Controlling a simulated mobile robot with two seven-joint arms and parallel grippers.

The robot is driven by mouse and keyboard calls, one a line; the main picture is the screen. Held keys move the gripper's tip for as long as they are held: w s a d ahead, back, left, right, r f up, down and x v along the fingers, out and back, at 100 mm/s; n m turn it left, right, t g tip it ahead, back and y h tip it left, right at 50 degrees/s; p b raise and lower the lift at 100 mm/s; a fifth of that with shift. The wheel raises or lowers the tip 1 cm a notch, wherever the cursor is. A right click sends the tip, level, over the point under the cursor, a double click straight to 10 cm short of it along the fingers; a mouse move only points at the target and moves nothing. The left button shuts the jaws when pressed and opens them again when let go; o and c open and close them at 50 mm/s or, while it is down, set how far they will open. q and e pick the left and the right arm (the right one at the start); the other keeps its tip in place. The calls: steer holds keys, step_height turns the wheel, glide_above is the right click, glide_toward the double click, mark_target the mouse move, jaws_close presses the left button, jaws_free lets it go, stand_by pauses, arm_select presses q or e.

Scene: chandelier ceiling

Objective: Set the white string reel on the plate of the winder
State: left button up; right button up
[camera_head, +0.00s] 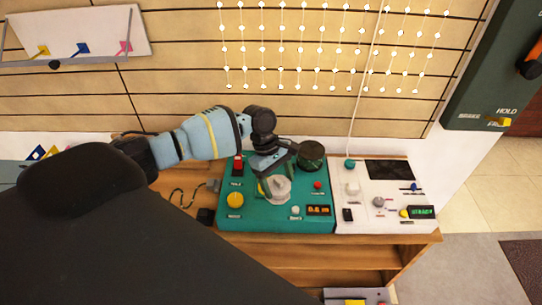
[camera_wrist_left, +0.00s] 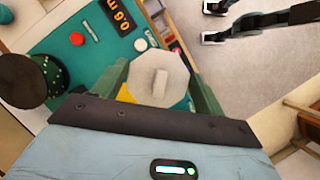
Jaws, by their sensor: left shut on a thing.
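The white string reel (camera_head: 277,189) is a pale, many-sided disc with a raised bar on top, seen close up in the left wrist view (camera_wrist_left: 158,80). My left gripper (camera_head: 275,178) is shut on it, with one green finger on each side in the left wrist view (camera_wrist_left: 160,85). The reel is over the front middle of the teal winder box (camera_head: 230,217). I cannot tell if it touches the box. A dark green round part (camera_head: 311,149) stands at the box's back right, clear of the reel. I cannot make out a separate plate under the reel.
The box carries a yellow knob (camera_head: 235,200), a red switch (camera_head: 238,167) and an orange display (camera_head: 318,210). A white panel unit (camera_head: 385,220) adjoins it on the right. A white cord (camera_head: 367,80) runs up from there. Wooden bench (camera_head: 300,244) lies in front.

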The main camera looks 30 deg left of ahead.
arm_select(q)
steer(key=w+a+n+t, duration=0.3)
steer(key=w+a+n, duration=0.3)
steer(key=a+n, duration=0.1)
steer(key=shift+w+a+n, duration=0.15)
steer(key=shift+w+n, duration=0.25)
steer(key=shift+n, duration=0.5)
arm_select(e)
steer(key=shift+s+f, duration=0.15)
arm_select(q)
steer(key=shift+s+f+b, duration=0.1)
steer(key=shift+f+b, duration=2.3)
steer(key=shift+f, duration=1.2)
arm_select(e)
step_height(320, 180, down, 5)
steer(key=s+g, duration=0.1)
steer(key=s, duration=0.2)
steer(key=shift+a+f, duration=0.2)
steer(key=shift+a, duration=0.05)
steer(key=shift+s+f, duration=0.1)
steer(key=shift+s, duration=0.25)
arm_select(q)
steer(key=shift+p, duration=0.35)
arm_select(e)
steer(key=shift+w+r, duration=0.25)
steer(key=shift+r, duration=0.1)
